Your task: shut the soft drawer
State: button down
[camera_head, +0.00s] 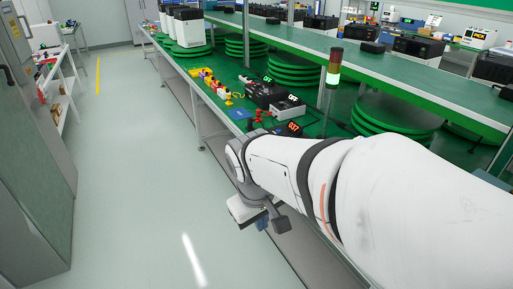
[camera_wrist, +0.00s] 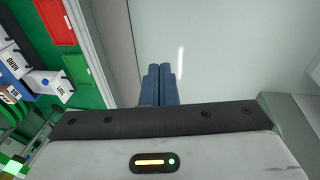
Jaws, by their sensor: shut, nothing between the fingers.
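My gripper (camera_wrist: 158,70) has two blue fingers side by side, shut and empty over the pale floor in the wrist view. In the head view my gripper (camera_head: 262,222) is partly hidden by my wrist, beside the green table's aisle edge. At the left of the wrist view, a white box-like front (camera_wrist: 45,80) carries a small label, turned over and too small to read surely; it may be the soft drawer. A neighbouring blue front (camera_wrist: 14,62) has a label that seems to read HARD. The fingers are apart from both. How far either is open, I cannot tell.
A red tray (camera_wrist: 54,20) and a green tray (camera_wrist: 76,72) lie near the table edge. Small boxes with lit displays (camera_head: 268,95) stand on the green table (camera_head: 220,62). A signal light (camera_head: 334,68) rises behind. The aisle floor (camera_head: 130,170) is clear.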

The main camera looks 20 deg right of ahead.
jog(key=w+d+f+n+h+b, duration=0.1)
jog(key=w+d+f+n+h, duration=0.6)
jog(key=w+d+f+n, duration=0.4)
jog(key=w+d+f+n+h+b, duration=0.2)
jog(key=w+d+f+n+h, duration=0.55)
jog(key=w, duration=0.65)
jog(key=shift+m+y, duration=0.35)
jog(key=shift+m, duration=0.1)
jog(key=p+x, duration=0.1)
jog(key=x, duration=0.8)
jog(key=f+p+x, duration=0.1)
jog(key=x, duration=0.4)
jog(key=shift+p, duration=0.35)
